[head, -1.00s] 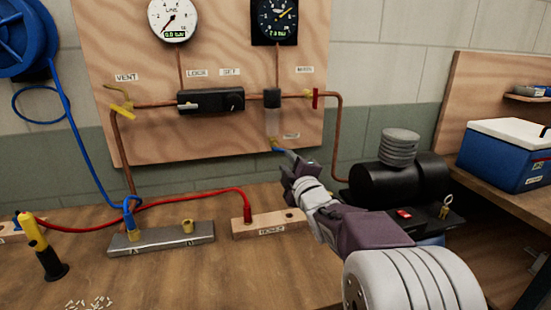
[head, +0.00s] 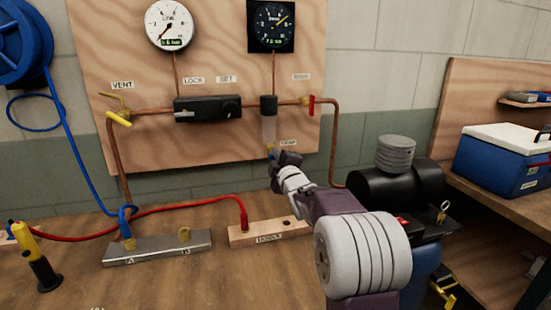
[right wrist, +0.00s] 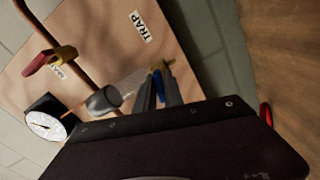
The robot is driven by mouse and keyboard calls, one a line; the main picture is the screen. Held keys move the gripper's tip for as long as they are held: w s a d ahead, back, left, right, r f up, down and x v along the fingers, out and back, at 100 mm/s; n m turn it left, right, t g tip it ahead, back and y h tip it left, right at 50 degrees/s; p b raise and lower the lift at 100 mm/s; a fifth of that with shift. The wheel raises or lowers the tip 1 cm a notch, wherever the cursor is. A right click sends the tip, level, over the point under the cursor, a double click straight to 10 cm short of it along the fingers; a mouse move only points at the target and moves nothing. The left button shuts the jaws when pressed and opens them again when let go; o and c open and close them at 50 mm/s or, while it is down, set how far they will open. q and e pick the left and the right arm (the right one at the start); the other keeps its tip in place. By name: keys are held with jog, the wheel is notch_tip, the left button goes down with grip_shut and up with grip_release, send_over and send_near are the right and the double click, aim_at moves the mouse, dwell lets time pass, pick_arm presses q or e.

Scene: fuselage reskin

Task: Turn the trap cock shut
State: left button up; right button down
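The trap is a clear bowl (head: 269,131) under a dark cap on the copper line of the wooden board. Its small cock, brass-yellow with a blue lever (head: 271,151), sits at the bowl's lower end, beside a label. My right gripper (head: 276,156) is at this cock and partly covers it in the head view. In the right wrist view the two dark fingers (right wrist: 158,84) stand on either side of the blue lever (right wrist: 157,80), close to it. I cannot tell whether they press on it. My left gripper is in neither current view.
A red-handled valve (head: 311,105) is just right of the trap, and a black regulator box (head: 207,109) is left of it. Two gauges hang above. A black compressor (head: 395,188) stands to the right. A wooden block (head: 268,233) and a metal manifold (head: 157,248) lie on the bench.

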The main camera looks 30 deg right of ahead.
jog(key=shift+m, duration=1.5)
jog(key=m, duration=0.3)
jog(key=shift+m, duration=0.3)
jog(key=m+p, duration=0.1)
jog(key=m, duration=0.3)
jog(key=shift+m+p, duration=0.6)
jog(key=shift+m, duration=1.2)
jog(key=shift+f, duration=0.1)
jog(key=c, duration=1.5)
grip_release()
